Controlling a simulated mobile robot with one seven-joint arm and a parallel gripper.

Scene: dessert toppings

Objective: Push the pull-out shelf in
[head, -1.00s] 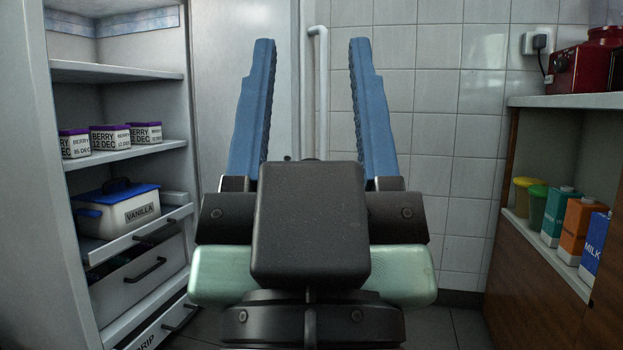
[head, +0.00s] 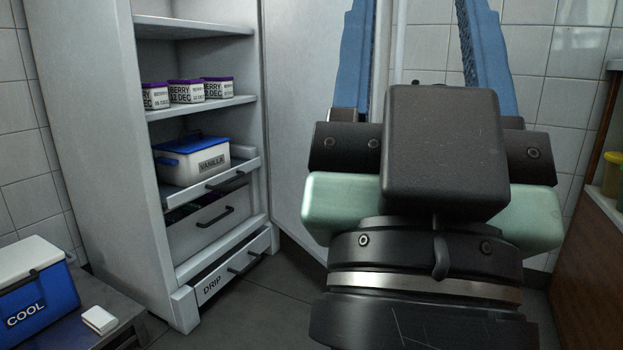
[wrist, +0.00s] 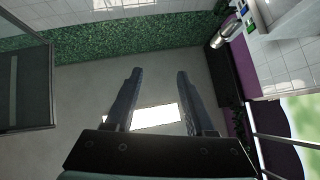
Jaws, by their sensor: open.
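The pull-out shelf (head: 186,196) is a light board with a dark handle in the open white cabinet in the head view. It looks drawn out a little; how far is hard to tell. A white tub with a blue lid, labelled VANILLA (head: 190,168), stands on it. My gripper (head: 420,6) points up, right of the cabinet and apart from the shelf. Its blue fingers are spread and empty, with their tips cut off by the top edge. The wrist view also shows the open gripper (wrist: 159,72) with nothing between the fingers; the shelf is not seen there.
Berry tubs (head: 187,91) stand on the fixed shelf above. Below are a grey drawer (head: 190,235) and a DRIP drawer (head: 225,275) that looks partly out. A blue COOL box (head: 35,295) sits on a low bench at left. Floor (head: 265,310) before the cabinet is clear.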

